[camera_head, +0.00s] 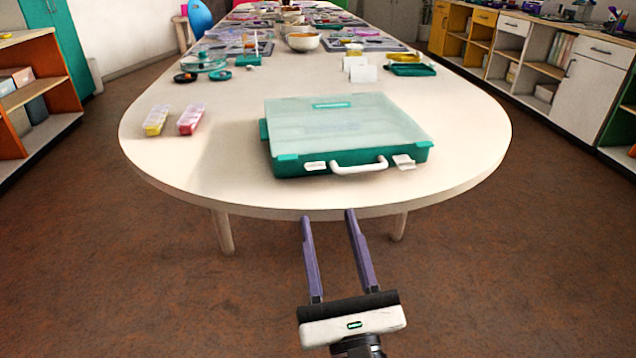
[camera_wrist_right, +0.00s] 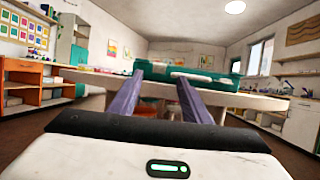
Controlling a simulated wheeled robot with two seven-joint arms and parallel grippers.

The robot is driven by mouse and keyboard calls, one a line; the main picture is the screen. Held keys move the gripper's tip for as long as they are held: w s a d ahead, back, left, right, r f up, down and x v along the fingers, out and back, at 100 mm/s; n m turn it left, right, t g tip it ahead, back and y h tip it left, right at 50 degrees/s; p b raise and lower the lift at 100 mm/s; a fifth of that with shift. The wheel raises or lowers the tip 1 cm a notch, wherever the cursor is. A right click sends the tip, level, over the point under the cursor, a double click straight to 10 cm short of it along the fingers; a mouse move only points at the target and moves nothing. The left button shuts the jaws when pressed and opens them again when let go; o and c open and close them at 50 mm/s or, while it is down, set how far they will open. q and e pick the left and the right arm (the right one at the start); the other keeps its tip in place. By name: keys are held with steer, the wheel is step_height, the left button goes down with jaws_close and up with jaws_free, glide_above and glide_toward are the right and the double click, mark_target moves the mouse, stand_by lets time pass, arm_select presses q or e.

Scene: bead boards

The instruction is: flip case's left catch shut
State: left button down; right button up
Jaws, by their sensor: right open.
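The teal case (camera_head: 345,130) with a pale see-through lid lies closed near the table's front edge. Its white handle (camera_head: 360,168) faces me. The left catch (camera_head: 315,166) is a small white tab on the front, left of the handle; it looks close to the front face, but I cannot tell for sure whether it is latched. The right catch (camera_head: 404,162) looks larger and sticks outward. My right gripper (camera_head: 328,214) is open and empty, short of the table edge, in front of and apart from the case. The case's front also shows beyond the fingers in the right wrist view (camera_wrist_right: 209,80). My left gripper is out of view.
The white table (camera_head: 230,180) has a rounded near end. Two small bead boxes, yellow (camera_head: 156,121) and pink (camera_head: 191,119), lie left of the case. Round teal items (camera_head: 205,62), white cards (camera_head: 362,73) and a bowl (camera_head: 303,41) stand farther back. The tabletop right of the case is clear.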

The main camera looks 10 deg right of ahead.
mark_target(317, 168)
steer(key=x, duration=0.8)
steer(key=shift+w+r, duration=0.15)
steer(key=shift+w, duration=0.25)
